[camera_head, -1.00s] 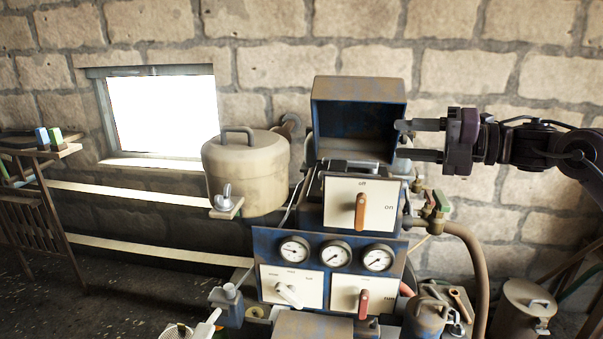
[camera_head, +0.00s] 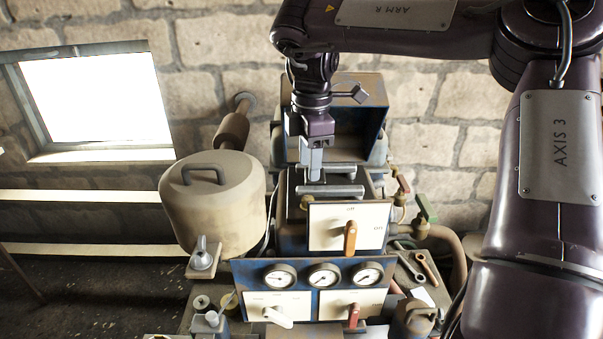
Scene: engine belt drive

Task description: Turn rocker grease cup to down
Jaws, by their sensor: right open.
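My right gripper (camera_head: 311,165) points down over the engine top, in front of the open blue box (camera_head: 360,125). It is open and empty, with its fingers seen nearly edge-on. No label marks the rocker grease cup, so I cannot tell for sure which part it is. A grey wing-shaped piece (camera_head: 203,256) stands upright on a small bracket left of the engine. A small brownish round knob (camera_head: 307,202) sits above the top switch panel, below the fingers. My left gripper is out of view.
A beige tank (camera_head: 213,205) stands left of the gripper. The engine's front carries an orange lever (camera_head: 350,238), gauges (camera_head: 323,276), a white lever (camera_head: 277,317) and a red lever (camera_head: 353,315). Valves and a hose (camera_head: 447,243) are at right. My right arm fills the upper right.

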